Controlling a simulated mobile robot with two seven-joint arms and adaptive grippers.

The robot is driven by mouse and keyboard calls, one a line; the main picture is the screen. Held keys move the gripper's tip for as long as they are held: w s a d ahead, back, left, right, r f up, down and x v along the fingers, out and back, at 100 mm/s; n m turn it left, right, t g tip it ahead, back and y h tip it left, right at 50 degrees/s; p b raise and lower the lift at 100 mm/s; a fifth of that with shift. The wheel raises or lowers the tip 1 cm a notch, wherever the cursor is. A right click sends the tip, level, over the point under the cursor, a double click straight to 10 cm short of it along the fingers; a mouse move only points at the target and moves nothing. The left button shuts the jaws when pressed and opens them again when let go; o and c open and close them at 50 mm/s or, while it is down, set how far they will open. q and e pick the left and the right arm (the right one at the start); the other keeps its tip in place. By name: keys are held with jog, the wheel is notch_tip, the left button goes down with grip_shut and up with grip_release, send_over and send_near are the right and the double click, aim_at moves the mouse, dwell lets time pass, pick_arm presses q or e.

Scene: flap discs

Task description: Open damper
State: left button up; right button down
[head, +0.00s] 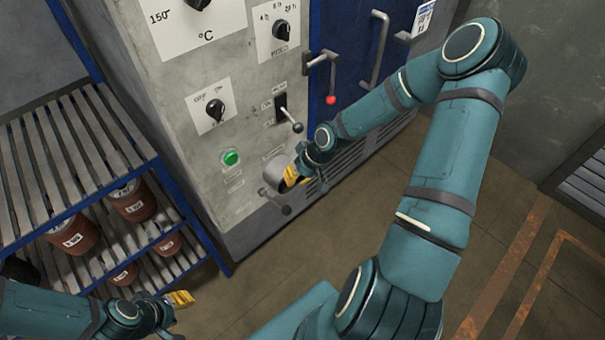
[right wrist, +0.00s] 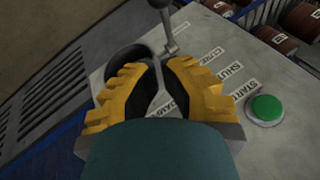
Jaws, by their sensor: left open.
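The damper is on the lower right of the grey control panel in the head view. It has a round collar (head: 274,171) and a short lever ending in a dark ball knob (head: 286,210), pointing down and right. My right gripper (head: 291,175) is at the collar, just above the lever. In the right wrist view, its yellow fingers (right wrist: 160,75) are close together beside the lever (right wrist: 169,35) and over the partly hidden damper label (right wrist: 176,103). A grip on the lever cannot be made out. My left gripper (head: 181,298) is open and empty, low at the left.
A green START button (head: 230,157) sits left of the damper. Above are a switch with a ball-ended lever (head: 290,120), several dials and the blue door's red-tipped handle (head: 331,98). A slatted rack (head: 75,160) with brown containers stands at the left. Floor at right is clear.

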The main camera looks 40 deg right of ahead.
aim_at(274, 201)
notch_tip(274, 201, down, 6)
jog(key=a+b, duration=0.2)
jog(key=shift+s+a+r, duration=0.2)
jog(key=shift+s+a, duration=0.15)
jog(key=shift+s, duration=0.1)
jog(key=shift+s+f+t+b, duration=0.3)
jog(key=shift+f+t, duration=0.1)
jog(key=shift+f, duration=0.1)
